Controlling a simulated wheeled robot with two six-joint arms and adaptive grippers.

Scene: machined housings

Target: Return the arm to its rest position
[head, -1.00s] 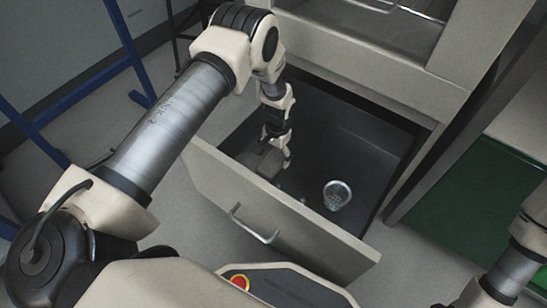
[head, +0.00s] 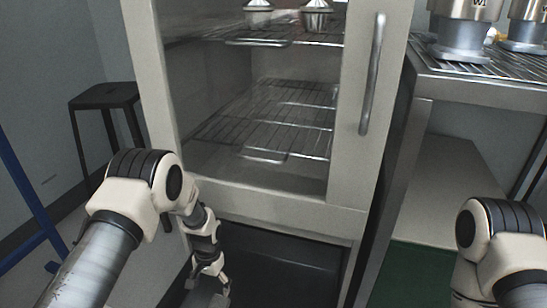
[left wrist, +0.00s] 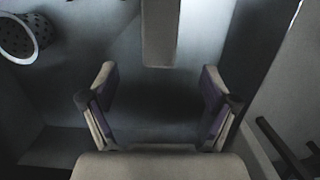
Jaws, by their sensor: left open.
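My left arm (head: 140,190) comes in from the lower left of the head view and bends down toward the open dark drawer (head: 290,262). My left gripper (head: 208,288) is low at the picture's bottom edge, in or over the drawer; its fingertips are partly cut off. In the left wrist view the left gripper (left wrist: 160,80) has its two fingers spread wide, with nothing between them. My right arm (head: 500,245) shows at the lower right of the head view. My right gripper is outside the frames.
A cabinet with wire shelves (head: 270,118) rises above the drawer, with metal pieces (head: 317,14) on its upper shelf. Housings (head: 462,35) stand on a rack at right. A black stool (head: 104,97) is at left. A perforated cup (left wrist: 22,38) lies upper left in the wrist view.

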